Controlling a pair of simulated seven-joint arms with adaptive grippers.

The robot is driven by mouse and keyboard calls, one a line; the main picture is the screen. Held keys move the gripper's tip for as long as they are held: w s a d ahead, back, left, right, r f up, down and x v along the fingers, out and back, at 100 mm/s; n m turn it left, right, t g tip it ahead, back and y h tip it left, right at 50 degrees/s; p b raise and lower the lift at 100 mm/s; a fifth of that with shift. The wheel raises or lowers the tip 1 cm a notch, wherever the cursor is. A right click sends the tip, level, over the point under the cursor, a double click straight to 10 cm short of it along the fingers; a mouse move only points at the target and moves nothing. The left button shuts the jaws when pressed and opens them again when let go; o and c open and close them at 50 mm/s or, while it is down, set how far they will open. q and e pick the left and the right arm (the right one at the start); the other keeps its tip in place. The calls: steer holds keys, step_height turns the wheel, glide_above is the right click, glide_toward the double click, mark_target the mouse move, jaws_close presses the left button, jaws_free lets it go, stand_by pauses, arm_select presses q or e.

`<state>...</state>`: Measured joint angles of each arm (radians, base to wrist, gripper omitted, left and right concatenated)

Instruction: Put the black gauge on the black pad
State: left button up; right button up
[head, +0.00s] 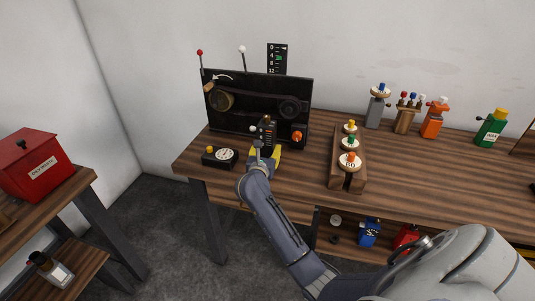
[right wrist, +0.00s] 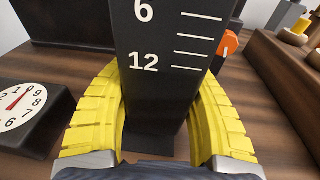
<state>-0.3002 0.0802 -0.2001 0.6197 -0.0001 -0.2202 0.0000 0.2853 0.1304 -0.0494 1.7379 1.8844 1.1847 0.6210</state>
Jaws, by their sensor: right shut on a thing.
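The black gauge (head: 267,130) is a tall, narrow black block on the workbench's left part, in front of the dark machine panel. In the right wrist view the gauge (right wrist: 170,55) shows white scale lines and the numbers 6 and 12. My right gripper (head: 263,158) has its yellow fingers on both sides of the gauge and is shut on it; they also show in the right wrist view (right wrist: 160,120). The gauge looks upright; I cannot tell whether its base touches the bench. I cannot make out a separate black pad. My left gripper is not in view.
A black box with a white dial (head: 217,157) sits just left of my right gripper. A wooden rack (head: 347,173) with several knobbed pieces is to the right.

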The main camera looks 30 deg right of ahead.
steer(key=shift+f, duration=0.65)
steer(key=shift+f, duration=0.1)
steer(key=o, duration=1.5)
steer(key=shift+f, duration=0.1)
steer(key=shift+o, duration=0.2)
